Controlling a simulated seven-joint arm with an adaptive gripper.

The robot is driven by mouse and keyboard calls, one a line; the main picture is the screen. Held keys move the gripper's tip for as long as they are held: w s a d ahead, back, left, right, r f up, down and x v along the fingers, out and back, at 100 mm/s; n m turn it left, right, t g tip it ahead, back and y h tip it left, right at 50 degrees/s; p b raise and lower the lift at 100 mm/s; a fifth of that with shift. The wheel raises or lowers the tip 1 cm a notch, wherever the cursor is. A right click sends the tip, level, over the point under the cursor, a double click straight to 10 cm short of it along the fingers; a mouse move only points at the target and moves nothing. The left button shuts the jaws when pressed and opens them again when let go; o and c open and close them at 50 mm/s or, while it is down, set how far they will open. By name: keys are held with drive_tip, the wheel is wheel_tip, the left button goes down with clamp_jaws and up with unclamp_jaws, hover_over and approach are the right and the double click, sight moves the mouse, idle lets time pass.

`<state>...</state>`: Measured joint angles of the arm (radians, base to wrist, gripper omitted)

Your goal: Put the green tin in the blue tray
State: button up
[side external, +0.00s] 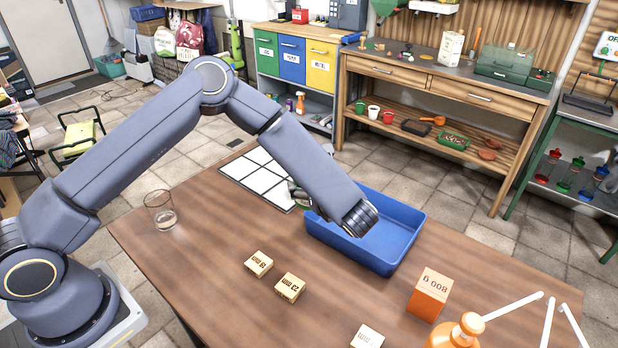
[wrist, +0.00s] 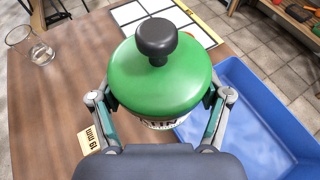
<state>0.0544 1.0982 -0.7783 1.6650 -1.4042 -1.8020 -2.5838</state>
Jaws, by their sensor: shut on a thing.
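The green tin (wrist: 162,75) has a round green lid with a dark knob. In the wrist view it sits between the two fingers of my gripper (wrist: 160,108), which is shut on it. In the side view my gripper (side external: 298,196) and the tin are mostly hidden behind my wrist. The blue tray (side external: 405,238) stands on the table to the right of my gripper. In the wrist view the tray (wrist: 255,115) is to the right of the tin, and its inside looks empty where visible. I cannot tell the tin's height above the table.
A white-panelled board (side external: 262,172) lies behind. A glass (side external: 161,211) stands at left. Two small labelled blocks (side external: 259,264) (side external: 289,287) lie in front. An orange box (side external: 429,295), a white block (side external: 367,338) and an orange object with white rods (side external: 458,332) are at front right.

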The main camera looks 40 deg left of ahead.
drive_tip(key=shift+d+m+t, duration=0.3)
drive_tip(key=shift+d, duration=0.95)
drive_tip(key=w+f, duration=0.3)
drive_tip(key=w, duration=0.1)
drive_tip(key=w+d+f, duration=0.1)
drive_tip(key=w+f, duration=0.2)
drive_tip(key=w, duration=0.1)
drive_tip(key=w+d+f, duration=0.1)
drive_tip(key=w+f, duration=0.2)
drive_tip(key=w, duration=0.2)
drive_tip(key=shift+d+f, duration=0.25)
drive_tip(key=shift+f, duration=0.1)
drive_tip(key=shift+w+f, duration=0.2)
drive_tip(key=shift+f, duration=1.4)
drive_tip(key=o, duration=1.7)
drive_tip(key=shift+f, duration=0.2)
drive_tip(key=shift+r, duration=0.1)
